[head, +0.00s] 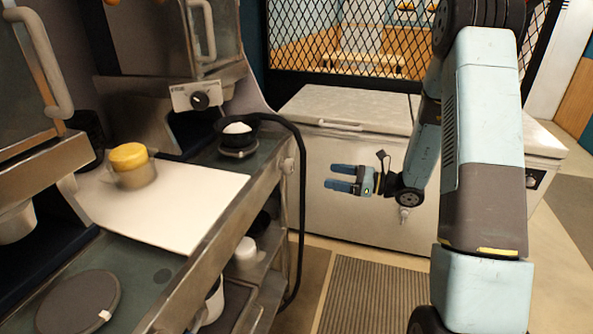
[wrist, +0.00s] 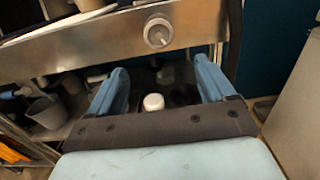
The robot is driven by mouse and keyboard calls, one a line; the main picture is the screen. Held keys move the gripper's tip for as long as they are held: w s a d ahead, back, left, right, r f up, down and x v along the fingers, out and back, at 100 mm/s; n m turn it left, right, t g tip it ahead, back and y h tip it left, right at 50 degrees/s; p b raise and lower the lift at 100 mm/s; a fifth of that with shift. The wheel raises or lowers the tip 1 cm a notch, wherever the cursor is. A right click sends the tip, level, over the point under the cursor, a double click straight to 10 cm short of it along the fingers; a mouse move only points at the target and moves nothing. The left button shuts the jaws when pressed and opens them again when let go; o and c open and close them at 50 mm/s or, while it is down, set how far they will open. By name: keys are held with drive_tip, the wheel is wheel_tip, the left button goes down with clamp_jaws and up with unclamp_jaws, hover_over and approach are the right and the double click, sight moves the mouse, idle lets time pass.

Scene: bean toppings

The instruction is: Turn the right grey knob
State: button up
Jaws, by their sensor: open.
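A round grey knob (head: 289,165) sits on the metal front edge of the counter, near its right end. In the wrist view the knob (wrist: 158,33) faces me, above and between the fingers, with a small mark on its face. My gripper (head: 332,178) is open and empty, to the right of the knob and slightly lower, apart from it. No second grey knob on this edge is visible.
A black hose (head: 300,220) hangs from the counter between the knob and my gripper in the head view. A white chest (head: 330,190) stands behind my gripper. A shelf under the counter holds a white container (head: 245,249). A yellow-topped cup (head: 129,160) stands on the counter.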

sight(293, 168)
drive_tip(key=x, duration=1.2)
drive_tip(key=shift+w+a, duration=0.1)
drive_tip(key=shift+a, duration=0.15)
drive_tip(key=shift+d, duration=0.1)
drive_tip(key=c, duration=1)
